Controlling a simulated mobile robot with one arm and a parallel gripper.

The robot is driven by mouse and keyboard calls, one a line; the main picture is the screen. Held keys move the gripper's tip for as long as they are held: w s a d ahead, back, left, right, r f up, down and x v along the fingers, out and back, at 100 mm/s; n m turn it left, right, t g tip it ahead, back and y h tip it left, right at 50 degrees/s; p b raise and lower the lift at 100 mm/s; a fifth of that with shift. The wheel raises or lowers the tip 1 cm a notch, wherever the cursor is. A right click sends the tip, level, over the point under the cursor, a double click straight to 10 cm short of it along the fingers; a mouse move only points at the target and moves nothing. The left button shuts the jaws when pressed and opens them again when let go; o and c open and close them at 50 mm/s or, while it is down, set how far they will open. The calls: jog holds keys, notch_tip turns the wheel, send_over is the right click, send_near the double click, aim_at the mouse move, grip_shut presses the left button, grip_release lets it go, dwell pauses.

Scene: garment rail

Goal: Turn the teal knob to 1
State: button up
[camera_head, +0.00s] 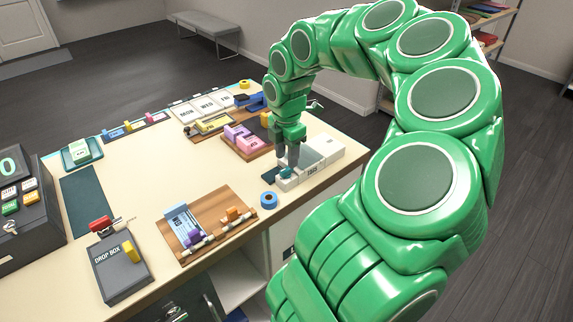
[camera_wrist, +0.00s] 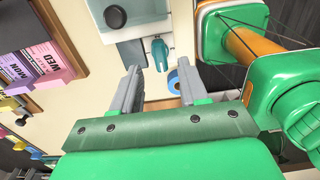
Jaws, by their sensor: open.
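The teal knob (camera_head: 285,173) sits at the near end of a low white unit (camera_head: 322,150) near the table's right edge. In the wrist view the teal knob (camera_wrist: 160,52) stands on a white panel, its elongated handle pointing roughly along the picture's vertical. My gripper (camera_head: 287,162) is open and points down over the knob. In the wrist view my gripper (camera_wrist: 160,72) has one finger on each side of the knob, with gaps between. I cannot tell whether the fingertips are level with the knob. No number marks around the knob are readable.
A blue tape roll (camera_head: 269,200) lies close to the knob's left. A wooden board with a rack (camera_head: 209,222) stands further left. A board with pink and purple blocks (camera_head: 247,140) is behind. A black round knob (camera_wrist: 115,17) is on the same unit.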

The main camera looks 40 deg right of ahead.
aim_at(287, 172)
jog(key=shift+f, duration=1.95)
grip_shut()
